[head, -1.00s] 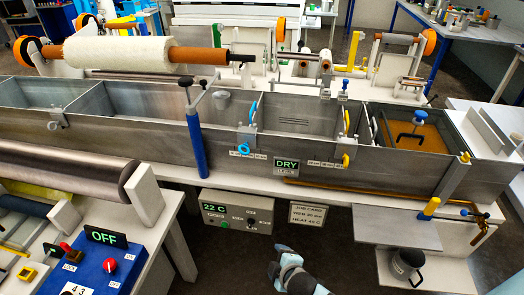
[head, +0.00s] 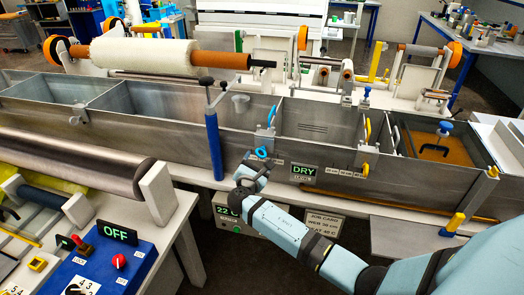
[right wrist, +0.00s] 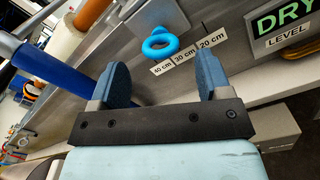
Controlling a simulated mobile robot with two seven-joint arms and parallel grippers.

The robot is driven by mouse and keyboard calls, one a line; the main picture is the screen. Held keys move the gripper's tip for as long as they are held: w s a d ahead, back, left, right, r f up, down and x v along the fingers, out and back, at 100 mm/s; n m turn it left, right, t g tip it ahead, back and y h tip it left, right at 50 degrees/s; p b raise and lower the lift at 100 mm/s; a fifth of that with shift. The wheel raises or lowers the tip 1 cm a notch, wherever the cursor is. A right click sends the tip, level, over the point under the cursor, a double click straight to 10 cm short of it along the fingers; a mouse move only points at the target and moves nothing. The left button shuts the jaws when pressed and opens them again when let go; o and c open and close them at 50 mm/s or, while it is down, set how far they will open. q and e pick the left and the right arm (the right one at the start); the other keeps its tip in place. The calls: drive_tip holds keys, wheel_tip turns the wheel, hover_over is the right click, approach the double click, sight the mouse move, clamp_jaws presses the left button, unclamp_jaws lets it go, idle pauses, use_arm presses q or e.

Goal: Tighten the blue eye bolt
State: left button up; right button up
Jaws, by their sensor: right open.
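The blue eye bolt (head: 262,152) sits on the front wall of the metal bath (head: 245,137), left of the DRY display. In the right wrist view the eye bolt (right wrist: 158,53) shows as a bright blue ring just above a row of cm labels. My right gripper (head: 256,166) is just below the eye bolt in the head view. In the right wrist view its jaws (right wrist: 163,78) are open and empty, with the ring beyond the gap between them. The ring looks apart from both fingers. My left gripper is not in view.
A yellow eye bolt (head: 364,169) is on the same wall to the right. A blue post (head: 214,148) stands close to the left of my right gripper. The DRY display (head: 304,172) and a job card (head: 324,222) are to the right.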

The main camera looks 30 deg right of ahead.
sight(262, 150)
drive_tip(key=x, duration=0.6)
drive_tip(key=shift+w+d, duration=0.2)
drive_tip(key=c, duration=0.9)
